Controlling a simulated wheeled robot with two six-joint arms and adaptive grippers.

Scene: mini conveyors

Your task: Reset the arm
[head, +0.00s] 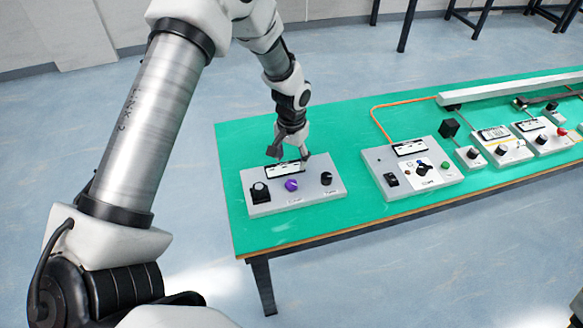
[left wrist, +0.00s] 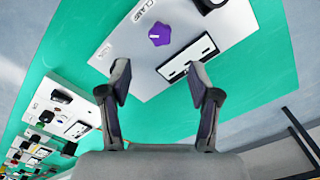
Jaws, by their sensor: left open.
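My left arm comes in from the left in the head view. Its left gripper (head: 288,155) hangs over the back edge of the nearest control box (head: 318,187), fingers pointing down. In the left wrist view the two fingers of the left gripper (left wrist: 160,85) are spread apart with nothing between them. The box carries a purple knob (head: 291,185), black knobs and a white-and-black display panel (head: 285,170). The purple knob also shows in the left wrist view (left wrist: 160,34), beyond the fingertips and apart from them. My right gripper is not in view.
The box stands on a green-topped table (head: 350,215). A second control box (head: 455,177) with knobs and an orange cable (head: 378,122) stands to the right. Smaller boxes and a long white bar (head: 510,87) lie farther right. The table's front left is clear.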

